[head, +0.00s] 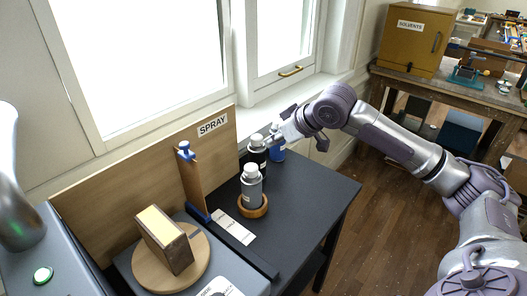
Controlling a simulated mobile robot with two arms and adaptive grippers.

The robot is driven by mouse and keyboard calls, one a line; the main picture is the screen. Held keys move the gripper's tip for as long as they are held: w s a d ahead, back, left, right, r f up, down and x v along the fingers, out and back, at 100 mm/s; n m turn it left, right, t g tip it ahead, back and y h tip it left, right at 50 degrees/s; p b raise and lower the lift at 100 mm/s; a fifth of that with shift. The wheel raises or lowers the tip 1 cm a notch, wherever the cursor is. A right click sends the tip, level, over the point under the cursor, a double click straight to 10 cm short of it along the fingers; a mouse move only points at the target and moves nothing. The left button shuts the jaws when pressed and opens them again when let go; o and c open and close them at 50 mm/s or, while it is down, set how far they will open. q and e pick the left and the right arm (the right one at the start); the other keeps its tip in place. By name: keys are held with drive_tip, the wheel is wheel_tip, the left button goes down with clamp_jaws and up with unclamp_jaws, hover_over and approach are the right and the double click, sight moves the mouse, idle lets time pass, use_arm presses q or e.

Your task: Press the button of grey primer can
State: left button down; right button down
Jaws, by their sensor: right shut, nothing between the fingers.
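The grey spray can (252,188), which I take for the grey primer can, stands upright in a wooden ring (254,208) on the dark table. Its pale cap is on top. A black can (257,155) stands just behind it, and a can with blue (278,154) stands to the right of that. My right gripper (273,138) is shut and empty, at the tops of the black and blue cans, behind and above the grey can. I cannot tell whether it touches either. My left gripper is not in view.
A wooden board marked SPRAY (212,124) stands behind, with a blue-ended clamp (186,152) before it. A block (165,238) sits on a round wooden disc (196,262). A white card (233,227) lies near the ring. The table's right side (315,190) is clear.

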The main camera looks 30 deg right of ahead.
drive_tip(key=p, duration=0.3)
hover_over(248, 165)
drive_tip(key=s+d, duration=0.1)
drive_tip(key=s, duration=0.2)
wheel_tip(248, 165, down, 6)
drive_tip(key=shift+r, duration=0.1)
drive_tip(key=f, duration=0.3)
drive_tip(key=shift+w+a+f+p, duration=0.1)
drive_tip(key=shift+w+f+p, duration=0.2)
drive_tip(key=shift+p, duration=0.1)
drive_tip(key=shift+s+f, duration=0.1)
drive_tip(key=shift+f, duration=0.5)
